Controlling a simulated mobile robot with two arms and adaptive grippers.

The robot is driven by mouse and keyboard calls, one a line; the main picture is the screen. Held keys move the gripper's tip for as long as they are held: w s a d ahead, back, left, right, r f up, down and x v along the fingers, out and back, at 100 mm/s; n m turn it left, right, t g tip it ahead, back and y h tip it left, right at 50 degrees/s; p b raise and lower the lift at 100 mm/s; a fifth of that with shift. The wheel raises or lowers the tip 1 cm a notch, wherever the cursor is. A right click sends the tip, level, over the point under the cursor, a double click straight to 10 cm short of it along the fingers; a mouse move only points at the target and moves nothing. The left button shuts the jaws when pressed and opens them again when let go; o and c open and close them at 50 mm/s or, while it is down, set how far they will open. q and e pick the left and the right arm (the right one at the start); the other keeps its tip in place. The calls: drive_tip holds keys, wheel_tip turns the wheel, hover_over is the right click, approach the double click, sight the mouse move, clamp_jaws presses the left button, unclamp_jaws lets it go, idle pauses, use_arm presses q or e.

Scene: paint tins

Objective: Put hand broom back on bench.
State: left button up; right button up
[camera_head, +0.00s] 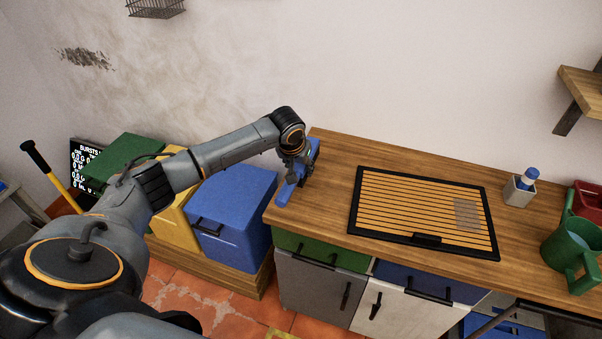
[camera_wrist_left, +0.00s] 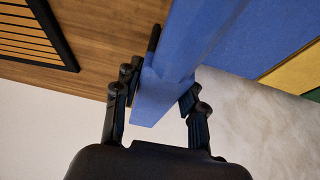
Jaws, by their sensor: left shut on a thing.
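The hand broom (camera_head: 284,194) is a long blue thing at the left end of the wooden bench (camera_head: 335,160). My left gripper (camera_head: 293,176) is shut on it, and the wrist and fingers hide its middle. In the left wrist view the blue broom (camera_wrist_left: 185,55) runs between the two black fingers of the gripper (camera_wrist_left: 158,92), with the bench top (camera_wrist_left: 105,35) beside it. I cannot tell whether the broom touches the bench top. Its bristles cannot be made out. My right gripper is not in view.
A black-framed slatted panel (camera_head: 420,210) lies on the bench to the right of the broom. A cup with a blue-capped item (camera_head: 518,191) and a green can (camera_head: 570,250) stand farther right. Blue (camera_head: 235,205), yellow (camera_head: 178,228) and green (camera_head: 125,153) bins stand left of the bench.

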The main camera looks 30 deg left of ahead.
sight(301, 175)
use_arm(q)
drive_tip(key=p+x, duration=0.1)
drive_tip(key=x, duration=0.2)
drive_tip(key=shift+s+d+f+p, duration=0.1)
drive_tip(key=shift+s+d+p, duration=0.1)
drive_tip(key=shift+p, duration=0.1)
drive_tip(key=shift+f, duration=0.1)
drive_tip(key=shift+f, duration=0.1)
drive_tip(key=shift+f, duration=0.15)
drive_tip(key=o, duration=1.1)
drive_tip(key=shift+s, duration=0.1)
